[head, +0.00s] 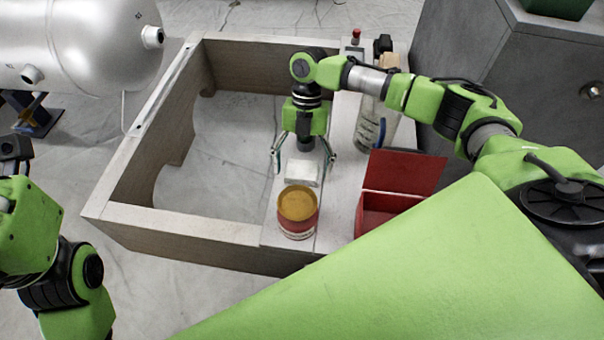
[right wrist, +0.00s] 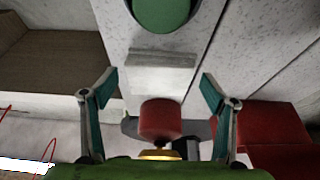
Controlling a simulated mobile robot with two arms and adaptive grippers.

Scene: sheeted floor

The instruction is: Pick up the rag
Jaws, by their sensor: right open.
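The rag (head: 302,172) is a small white folded block lying flat on the pale plank along the right side of a wooden frame. It also shows in the right wrist view (right wrist: 160,78), between the fingertips in the picture. My right gripper (head: 304,158) points down over the rag, its two fingers spread to either side and empty. In the right wrist view the gripper (right wrist: 158,84) is also open, with the fingers apart from the rag. How high the tips are above it is hard to tell. My left arm shows at the left edge; its fingers are not visible.
A red-labelled can (head: 298,224) with a yellow-brown top stands just nearer than the rag. An open red box (head: 372,216) is to the right. A clear bottle (head: 368,125) stands behind. The wooden frame (head: 180,226) encloses bare floor; a silver tank (head: 75,45) is at left.

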